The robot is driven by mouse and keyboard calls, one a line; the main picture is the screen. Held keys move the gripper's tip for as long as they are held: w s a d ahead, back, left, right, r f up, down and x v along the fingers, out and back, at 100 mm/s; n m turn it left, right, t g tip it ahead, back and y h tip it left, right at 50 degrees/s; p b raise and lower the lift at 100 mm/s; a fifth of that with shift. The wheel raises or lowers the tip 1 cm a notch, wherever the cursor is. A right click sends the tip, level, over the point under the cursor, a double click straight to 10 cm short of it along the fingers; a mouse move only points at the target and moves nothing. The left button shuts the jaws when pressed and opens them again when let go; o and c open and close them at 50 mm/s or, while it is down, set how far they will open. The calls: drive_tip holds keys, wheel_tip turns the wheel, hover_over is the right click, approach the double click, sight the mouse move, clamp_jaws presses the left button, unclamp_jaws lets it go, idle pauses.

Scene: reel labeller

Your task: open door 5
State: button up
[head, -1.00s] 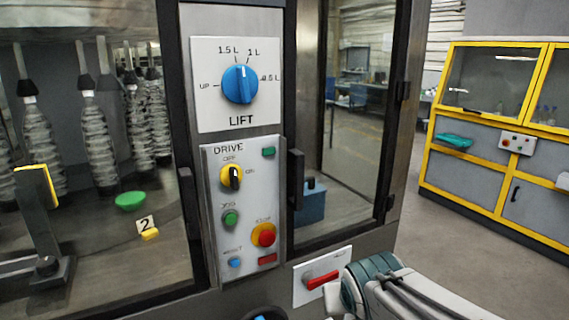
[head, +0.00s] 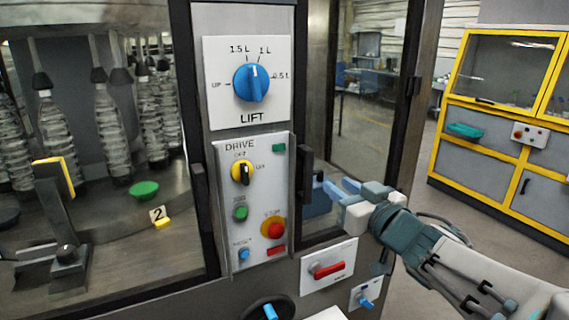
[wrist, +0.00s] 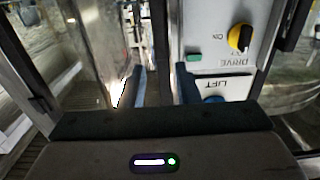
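A glass door (head: 385,60) in a dark frame is right of the control panels, with a black upright handle (head: 305,172) on its left edge. It looks shut. No number 5 can be read, so I cannot tell for certain that this is door 5. My gripper (head: 338,187) is in front of this door, just right of the handle, its blue fingers pointing left towards it. In the wrist view my gripper (wrist: 160,86) has its two fingers spread apart. A dark upright edge shows beyond them; I cannot tell whether it is the handle.
Left of the gripper are the LIFT panel (head: 250,85) and the DRIVE panel (head: 255,200). A red switch (head: 328,270) and a blue valve (head: 366,300) are below. The left window (head: 110,250) shows bottles and a 2 tag. Floor lies open before the yellow cabinet (head: 480,165).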

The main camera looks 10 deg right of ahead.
sight(310, 166)
drive_tip(key=x, duration=1.2)
drive_tip(key=shift+w+a+f+p, duration=0.1)
drive_tip(key=shift+w+a+p, duration=0.05)
drive_tip(key=shift+w+p, duration=0.2)
clamp_jaws()
